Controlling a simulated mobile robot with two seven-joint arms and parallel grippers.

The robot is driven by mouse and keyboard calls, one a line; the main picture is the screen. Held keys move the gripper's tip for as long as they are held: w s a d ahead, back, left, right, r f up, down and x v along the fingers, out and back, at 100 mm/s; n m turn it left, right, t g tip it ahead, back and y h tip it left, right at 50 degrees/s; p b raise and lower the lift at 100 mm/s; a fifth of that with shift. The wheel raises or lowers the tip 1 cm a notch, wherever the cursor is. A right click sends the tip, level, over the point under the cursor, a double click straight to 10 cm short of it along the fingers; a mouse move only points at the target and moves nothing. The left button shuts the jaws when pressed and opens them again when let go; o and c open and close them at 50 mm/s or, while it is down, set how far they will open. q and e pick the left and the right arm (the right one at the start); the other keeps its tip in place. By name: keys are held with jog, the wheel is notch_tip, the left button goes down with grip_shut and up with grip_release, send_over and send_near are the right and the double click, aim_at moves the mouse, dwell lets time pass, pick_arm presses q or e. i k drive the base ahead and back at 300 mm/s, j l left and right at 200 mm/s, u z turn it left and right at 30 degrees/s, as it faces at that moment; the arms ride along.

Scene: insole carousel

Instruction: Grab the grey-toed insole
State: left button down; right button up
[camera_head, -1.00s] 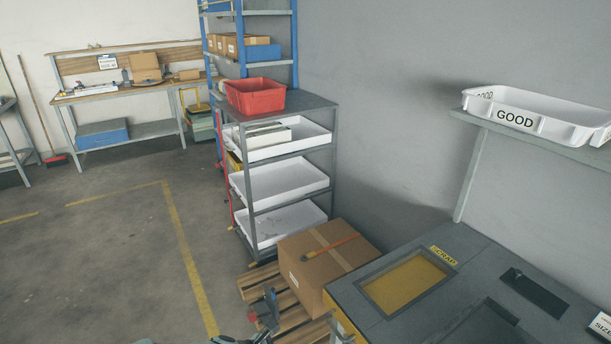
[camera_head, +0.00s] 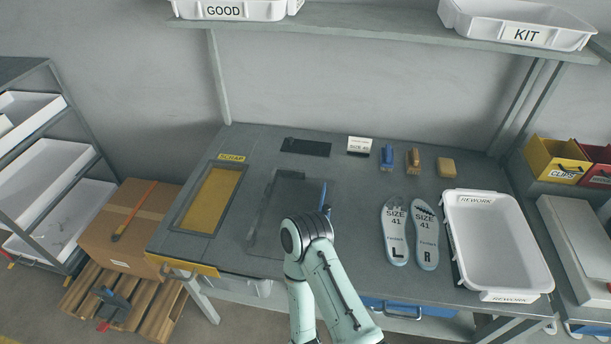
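Two grey insoles lie flat side by side on the grey workbench, both printed "SIZE 41". I cannot make out a clearly grey toe on either. One of my pale green arms rises at the bottom middle, left of the insoles and apart from them.
A white REWORK tray (camera_head: 447,235) stands right of the insoles. A blue block (camera_head: 387,158), a brown brush (camera_head: 413,160) and a tan block (camera_head: 446,167) lie behind them. A yellow SCRAP opening (camera_head: 213,198) is at left. GOOD (camera_head: 222,12) and KIT (camera_head: 525,34) trays sit on the shelf above.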

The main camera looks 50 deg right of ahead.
aim_at(395, 214)
jog(key=z, duration=2.55)
jog(key=l+u, duration=0.1)
jog(key=u, duration=0.3)
